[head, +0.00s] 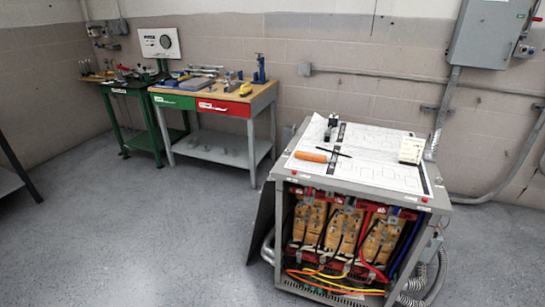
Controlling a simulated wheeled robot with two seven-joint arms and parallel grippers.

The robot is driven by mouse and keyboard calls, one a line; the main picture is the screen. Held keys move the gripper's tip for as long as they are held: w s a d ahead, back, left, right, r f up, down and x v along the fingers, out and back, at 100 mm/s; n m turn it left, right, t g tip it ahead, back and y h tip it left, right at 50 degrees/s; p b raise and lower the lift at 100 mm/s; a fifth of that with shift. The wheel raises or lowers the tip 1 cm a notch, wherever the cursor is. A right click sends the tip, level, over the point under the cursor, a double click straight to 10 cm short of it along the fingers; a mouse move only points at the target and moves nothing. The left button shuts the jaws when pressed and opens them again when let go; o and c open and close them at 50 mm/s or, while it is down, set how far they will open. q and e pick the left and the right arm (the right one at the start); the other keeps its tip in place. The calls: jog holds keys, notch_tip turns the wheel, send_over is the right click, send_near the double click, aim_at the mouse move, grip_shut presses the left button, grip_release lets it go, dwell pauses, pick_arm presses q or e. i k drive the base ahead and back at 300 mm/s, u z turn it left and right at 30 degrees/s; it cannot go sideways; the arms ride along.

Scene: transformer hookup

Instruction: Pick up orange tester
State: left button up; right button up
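An orange, rounded, elongated object (311,156), which looks like the orange tester, lies on the sheet-covered top of the transformer cabinet (434,207). A thin dark pen-like piece (334,152) lies just to its right, close to or touching it; I cannot tell which. Neither of my grippers shows in the head view, and nothing touches the orange object.
A small dark upright item (332,124) and a white card (411,150) stand on the cabinet top. The cabinet front is open, showing coils and coloured cables. A workbench (217,152) and a green table (143,140) stand by the walls.

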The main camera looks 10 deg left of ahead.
aim_at(303, 155)
jog(key=u, duration=1.1)
jog(key=i, duration=4.95)
jog(key=z, duration=5.5)
